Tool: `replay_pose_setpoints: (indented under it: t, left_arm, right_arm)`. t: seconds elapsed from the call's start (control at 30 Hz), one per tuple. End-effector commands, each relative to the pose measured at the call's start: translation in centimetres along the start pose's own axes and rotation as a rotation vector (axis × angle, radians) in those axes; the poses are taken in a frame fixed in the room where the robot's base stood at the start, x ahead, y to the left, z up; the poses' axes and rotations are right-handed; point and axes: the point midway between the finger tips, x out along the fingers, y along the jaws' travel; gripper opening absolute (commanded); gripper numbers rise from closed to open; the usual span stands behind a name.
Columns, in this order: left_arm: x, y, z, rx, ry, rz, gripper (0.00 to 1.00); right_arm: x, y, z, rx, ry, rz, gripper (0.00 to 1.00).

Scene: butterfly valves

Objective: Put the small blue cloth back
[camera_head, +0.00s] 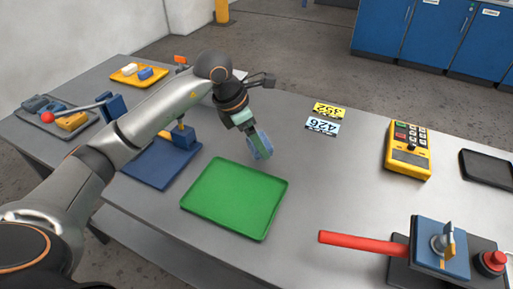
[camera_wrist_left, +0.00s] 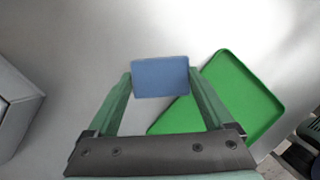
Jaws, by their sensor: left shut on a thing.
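The small blue cloth (camera_head: 264,141) is a flat light-blue piece held in my left gripper (camera_head: 257,148). The left wrist view shows the cloth (camera_wrist_left: 160,77) as a blue rectangle between the tips of the green fingers (camera_wrist_left: 160,92). My left gripper is shut on it, above the table near the upper right corner of the green tray (camera_head: 235,198). In the left wrist view the green tray (camera_wrist_left: 240,95) lies to the right of and below the cloth, partly hidden by a finger. The green tray looks empty. My right gripper does not show.
A dark blue mat (camera_head: 150,168) with a blue valve block (camera_head: 181,138) lies left of the tray. A yellow tray (camera_head: 126,77) holds small pieces at the back left. A red-handled valve (camera_head: 365,243) stands front right. A yellow control box (camera_head: 408,149) and black tray (camera_head: 488,168) are right.

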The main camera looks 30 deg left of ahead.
Motion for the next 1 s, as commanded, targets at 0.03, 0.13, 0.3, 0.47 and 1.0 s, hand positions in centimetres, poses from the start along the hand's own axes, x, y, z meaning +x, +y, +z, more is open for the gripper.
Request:
replay_pose_setpoints:
  t: [0.03,0.13,0.3,0.47,1.0]
  left_arm:
    - [0.7,0.2,-0.2,-0.001,0.003,-0.002,0.42]
    - [2.3,0.1,-1.0,-0.002,0.004,-0.004,0.42]
    - [3.1,0.2,-1.2,0.001,0.000,0.000,0.42]
    - [3.1,0.2,-1.2,0.000,0.000,0.000,0.42]
    - [3.0,0.2,-1.2,0.000,0.000,0.000,1.00]
  right_arm:
    - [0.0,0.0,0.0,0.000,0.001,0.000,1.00]
    - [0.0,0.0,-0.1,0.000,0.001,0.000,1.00]
    - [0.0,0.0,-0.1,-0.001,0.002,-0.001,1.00]
    - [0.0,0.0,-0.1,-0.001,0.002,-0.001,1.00]
    - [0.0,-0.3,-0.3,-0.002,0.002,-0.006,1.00]
